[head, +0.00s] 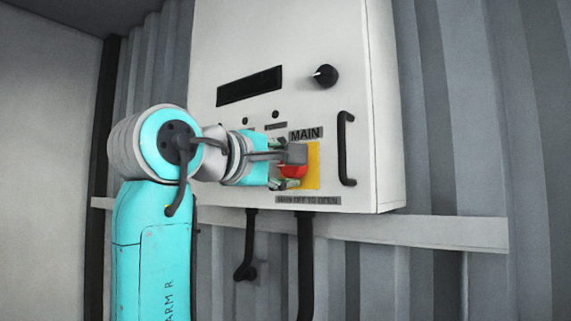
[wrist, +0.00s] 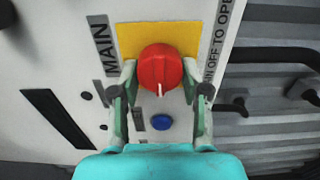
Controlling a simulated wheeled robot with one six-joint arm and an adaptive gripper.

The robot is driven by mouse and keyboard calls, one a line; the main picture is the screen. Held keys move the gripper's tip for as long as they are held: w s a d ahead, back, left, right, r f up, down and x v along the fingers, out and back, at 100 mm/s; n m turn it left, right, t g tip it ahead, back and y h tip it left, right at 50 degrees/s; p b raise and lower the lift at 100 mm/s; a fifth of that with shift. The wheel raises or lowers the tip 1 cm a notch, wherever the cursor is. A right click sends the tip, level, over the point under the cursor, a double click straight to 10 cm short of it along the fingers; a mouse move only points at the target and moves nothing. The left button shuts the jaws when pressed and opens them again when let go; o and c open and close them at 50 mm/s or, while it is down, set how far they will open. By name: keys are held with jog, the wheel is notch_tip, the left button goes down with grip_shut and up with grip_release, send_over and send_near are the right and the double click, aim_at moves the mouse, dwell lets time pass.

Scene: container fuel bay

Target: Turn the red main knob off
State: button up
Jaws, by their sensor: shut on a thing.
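The red main knob (wrist: 160,68) sits on a yellow plate (wrist: 130,38) beside the word MAIN on the white control box. In the wrist view its white pointer mark faces down in the picture, toward my gripper's base. My gripper (wrist: 160,80) has one finger on each side of the knob and is shut on it. In the head view the red knob (head: 293,171) shows partly, with my gripper (head: 290,165) over it and hiding the rest, including the mark.
The box (head: 290,40) has a black display (head: 250,86), a black knob (head: 323,76) and a black handle (head: 346,148). A blue button (wrist: 161,122) lies close below the red knob in the wrist view. Black pipes (head: 305,260) run below the box along the corrugated wall.

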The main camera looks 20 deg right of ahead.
jog(key=shift+s+d+r, duration=0.1)
jog(key=shift+s, duration=0.05)
jog(key=o, duration=1.1)
jog(key=shift+o, duration=0.2)
jog(key=v, duration=1.2)
